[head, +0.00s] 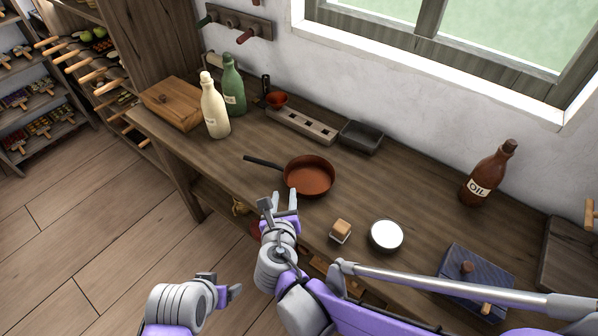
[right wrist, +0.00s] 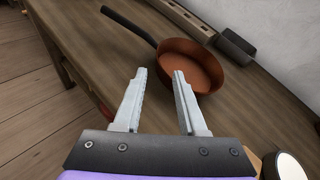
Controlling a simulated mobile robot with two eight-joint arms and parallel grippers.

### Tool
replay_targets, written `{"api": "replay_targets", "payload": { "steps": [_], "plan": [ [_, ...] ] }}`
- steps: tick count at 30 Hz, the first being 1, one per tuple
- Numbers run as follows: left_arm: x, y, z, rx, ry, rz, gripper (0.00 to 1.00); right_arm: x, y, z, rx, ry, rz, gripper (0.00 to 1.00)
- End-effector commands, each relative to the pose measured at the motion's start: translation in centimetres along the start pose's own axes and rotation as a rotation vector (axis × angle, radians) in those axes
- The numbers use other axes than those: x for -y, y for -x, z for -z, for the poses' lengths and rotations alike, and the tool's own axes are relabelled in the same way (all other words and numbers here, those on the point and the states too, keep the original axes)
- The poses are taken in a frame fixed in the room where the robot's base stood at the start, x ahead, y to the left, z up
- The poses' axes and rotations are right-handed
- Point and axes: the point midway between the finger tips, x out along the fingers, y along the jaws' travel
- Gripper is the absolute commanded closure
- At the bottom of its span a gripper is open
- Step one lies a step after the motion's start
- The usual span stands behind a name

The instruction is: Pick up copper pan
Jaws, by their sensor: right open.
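The copper pan (head: 309,177) sits upright on the wooden counter, its dark handle (head: 263,161) pointing left toward the counter's front edge. In the right wrist view the pan (right wrist: 197,66) lies just beyond the fingertips, with its handle running up to the left. My right gripper (head: 279,200) is open and empty, near the counter's front edge and in front of the pan. Its two fingers (right wrist: 157,75) are spread and apart from the pan. My left gripper (head: 222,288) is low at the bottom of the head view, over the floor; its jaws cannot be made out clearly.
A cream bottle (head: 215,112), a green bottle (head: 233,88) and a wooden box (head: 176,103) stand at left. Behind are a dark tray (head: 361,137) and an oil bottle (head: 487,174).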

Motion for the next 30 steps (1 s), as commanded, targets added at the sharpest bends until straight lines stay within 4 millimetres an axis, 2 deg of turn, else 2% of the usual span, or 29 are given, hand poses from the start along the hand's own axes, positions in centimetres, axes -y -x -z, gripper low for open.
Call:
{"api": "replay_targets", "payload": {
  "steps": [3,11,18,22,28,30],
  "plan": [
    [0.0,-0.3,-0.2,0.001,0.0,0.0,0.21,0.0,-2.0,0.1,-0.001,-0.001,0.002,0.59],
    [0.0,-0.4,-0.2,0.002,0.0,0.0,0.21,0.0,-4.2,0.0,-0.001,-0.001,0.001,0.59],
    [0.0,-0.7,-0.3,0.002,0.0,0.0,0.21,-0.1,-7.7,0.0,-0.001,-0.001,0.002,0.59],
    [0.0,-0.7,-0.4,0.003,0.0,0.0,0.21,-0.2,-8.4,-0.1,0.0,-0.001,0.0,0.59],
    [0.0,-0.7,-0.4,0.003,0.0,0.0,0.21,-0.2,-8.4,-0.1,0.0,-0.001,0.0,0.59],
    [0.0,-0.7,-0.4,0.003,0.0,0.0,0.21,-0.2,-8.4,-0.1,0.0,-0.001,0.0,0.72]
  ]
}}
